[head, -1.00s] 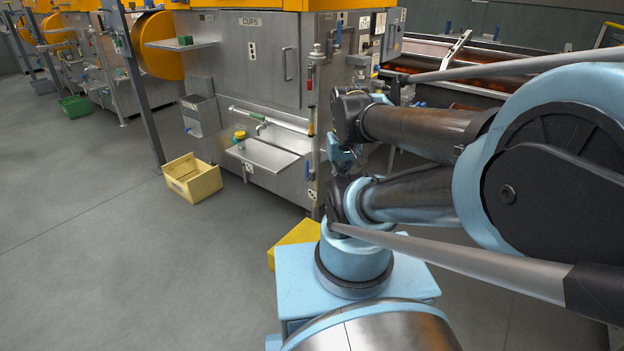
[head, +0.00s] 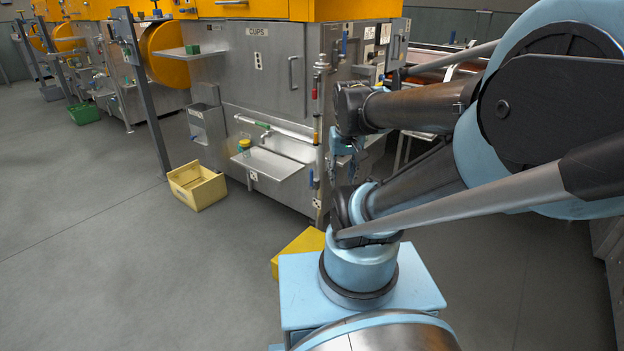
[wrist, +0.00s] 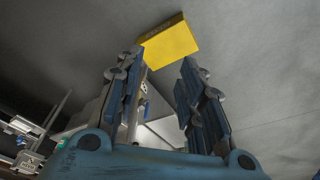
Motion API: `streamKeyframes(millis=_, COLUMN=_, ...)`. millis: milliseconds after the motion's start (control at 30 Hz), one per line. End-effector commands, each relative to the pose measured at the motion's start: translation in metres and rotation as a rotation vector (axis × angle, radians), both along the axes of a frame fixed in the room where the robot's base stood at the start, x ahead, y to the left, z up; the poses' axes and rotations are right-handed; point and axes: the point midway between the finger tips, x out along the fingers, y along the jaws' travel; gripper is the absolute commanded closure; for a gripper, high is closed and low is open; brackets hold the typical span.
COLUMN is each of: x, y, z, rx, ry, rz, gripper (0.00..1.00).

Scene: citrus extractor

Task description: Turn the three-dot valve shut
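In the head view a steel pipe with a red section (head: 317,100) runs down the front right corner of the CUPS machine. A small blue handle (head: 311,180) sits low beside it, above a white dotted plate (head: 316,203). The dots are too small to count, so I cannot tell which valve is the three-dot one. My gripper (head: 340,172) hangs just right of the pipe, partly hidden by my arm. In the wrist view my gripper (wrist: 162,64) has its two fingers apart with nothing between them.
A yellow block (head: 299,250) lies on the floor before the machine; it also shows beyond the fingers in the wrist view (wrist: 170,42). A pale yellow bin (head: 197,187) stands left of it. A steel tray (head: 267,164) juts from the machine.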

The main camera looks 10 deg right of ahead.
Motion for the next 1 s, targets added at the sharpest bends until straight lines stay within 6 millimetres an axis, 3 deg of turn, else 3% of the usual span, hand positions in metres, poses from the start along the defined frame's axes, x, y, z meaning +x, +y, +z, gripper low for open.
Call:
streamKeyframes(millis=500, x=0.113, y=0.003, z=0.022, rx=-0.008, ry=-0.043, rz=-0.051, gripper=0.64)
streamKeyframes(millis=1000, x=0.229, y=0.01, z=0.004, rx=-0.012, ry=-0.086, rz=-0.101, gripper=0.64)
